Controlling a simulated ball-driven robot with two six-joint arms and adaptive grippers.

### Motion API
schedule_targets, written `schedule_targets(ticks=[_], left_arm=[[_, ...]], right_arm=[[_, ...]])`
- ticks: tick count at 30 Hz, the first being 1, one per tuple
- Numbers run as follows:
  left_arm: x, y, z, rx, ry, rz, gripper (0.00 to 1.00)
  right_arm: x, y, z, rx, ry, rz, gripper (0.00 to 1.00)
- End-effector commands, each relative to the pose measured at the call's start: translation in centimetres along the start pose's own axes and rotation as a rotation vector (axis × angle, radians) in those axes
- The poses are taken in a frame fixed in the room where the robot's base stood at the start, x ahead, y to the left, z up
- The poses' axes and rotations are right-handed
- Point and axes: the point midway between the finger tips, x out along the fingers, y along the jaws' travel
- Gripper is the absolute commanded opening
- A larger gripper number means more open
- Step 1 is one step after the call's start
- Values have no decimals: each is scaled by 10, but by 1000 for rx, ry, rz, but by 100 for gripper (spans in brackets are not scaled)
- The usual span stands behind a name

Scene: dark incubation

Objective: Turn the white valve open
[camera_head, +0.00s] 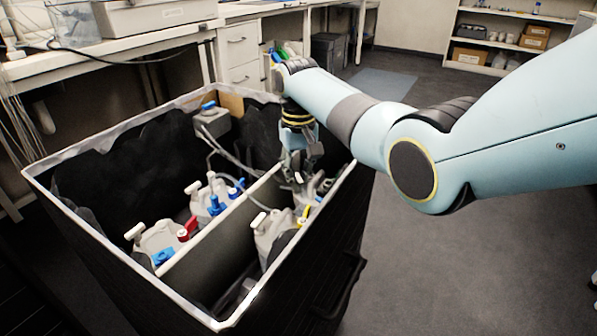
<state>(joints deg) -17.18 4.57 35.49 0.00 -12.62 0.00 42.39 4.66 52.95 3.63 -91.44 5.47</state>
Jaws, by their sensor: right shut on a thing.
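A black bin (95,245) with a pale rim and a divider holds several grey-white canisters with coloured fittings. My right gripper (299,172) reaches down into the right compartment, at its far end. It is shut on a small white valve (299,178) at the top of a canister (318,186) there. The fingers hide most of this valve, so I cannot tell its angle. Other white handles show on the near right canister (258,220), the left canister (134,230) and the middle canister (193,187). My left gripper is not in view.
The bin's divider (222,222) and raised rim run close to my right gripper. Hoses lie among the canisters. A bench (120,50) with drawers stands behind, and shelves (490,40) are at the far right. The floor (430,270) right of the bin is clear.

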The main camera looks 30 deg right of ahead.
Motion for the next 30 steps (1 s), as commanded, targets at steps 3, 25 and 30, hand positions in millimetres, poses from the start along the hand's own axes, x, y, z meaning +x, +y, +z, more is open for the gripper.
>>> schedule_targets(ticks=[3, 25, 30], left_arm=[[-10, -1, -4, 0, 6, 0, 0], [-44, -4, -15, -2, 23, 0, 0], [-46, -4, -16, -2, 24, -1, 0]], right_arm=[[-4, -1, 0, -69, -1, -1, 0], [-1, -2, 0, -621, 0, -2, 0], [-1, -2, 0, -685, 1, -2, 0]])
